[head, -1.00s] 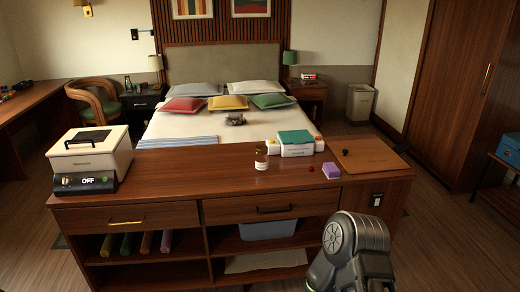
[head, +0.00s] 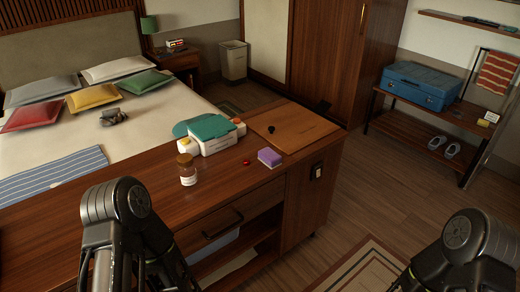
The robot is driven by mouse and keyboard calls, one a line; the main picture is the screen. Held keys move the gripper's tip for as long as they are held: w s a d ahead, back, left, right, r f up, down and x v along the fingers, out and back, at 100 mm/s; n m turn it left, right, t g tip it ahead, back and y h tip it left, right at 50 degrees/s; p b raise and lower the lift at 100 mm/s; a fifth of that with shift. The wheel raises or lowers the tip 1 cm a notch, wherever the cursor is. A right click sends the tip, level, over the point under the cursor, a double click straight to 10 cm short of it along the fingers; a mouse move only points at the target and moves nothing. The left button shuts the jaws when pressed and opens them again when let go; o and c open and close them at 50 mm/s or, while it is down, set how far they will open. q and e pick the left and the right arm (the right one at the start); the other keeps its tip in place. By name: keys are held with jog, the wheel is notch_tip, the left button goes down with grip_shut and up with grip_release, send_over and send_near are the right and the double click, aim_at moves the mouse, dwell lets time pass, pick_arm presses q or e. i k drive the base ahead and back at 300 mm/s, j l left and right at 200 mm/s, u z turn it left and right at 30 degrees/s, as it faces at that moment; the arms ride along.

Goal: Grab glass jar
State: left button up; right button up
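The glass jar (head: 188,178) is small and clear, with a brown lid and a pale label. It stands upright on the wooden counter (head: 120,205), near the front edge, left of the white box with a teal lid. Nothing touches the jar. Dark links of my two arms show at the bottom left and bottom right of the head view. The left links rise in front of the counter, a little left of the jar. The right links are over the floor, far right of it. Neither gripper's fingers can be seen.
Around the jar are the teal-lidded white box (head: 214,143), a purple sponge (head: 269,158), a small red item (head: 246,162) and a wooden board (head: 293,130). The bed (head: 150,118) is behind. Open floor (head: 385,185) and a rug (head: 365,272) lie to the right.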

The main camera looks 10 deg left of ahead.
aim_at(188, 178)
jog(key=i+j+z, duration=0.15)
jog(key=j+z, duration=0.3)
jog(key=j, duration=0.15)
jog(key=j+z, duration=0.5)
jog(key=j, duration=0.15)
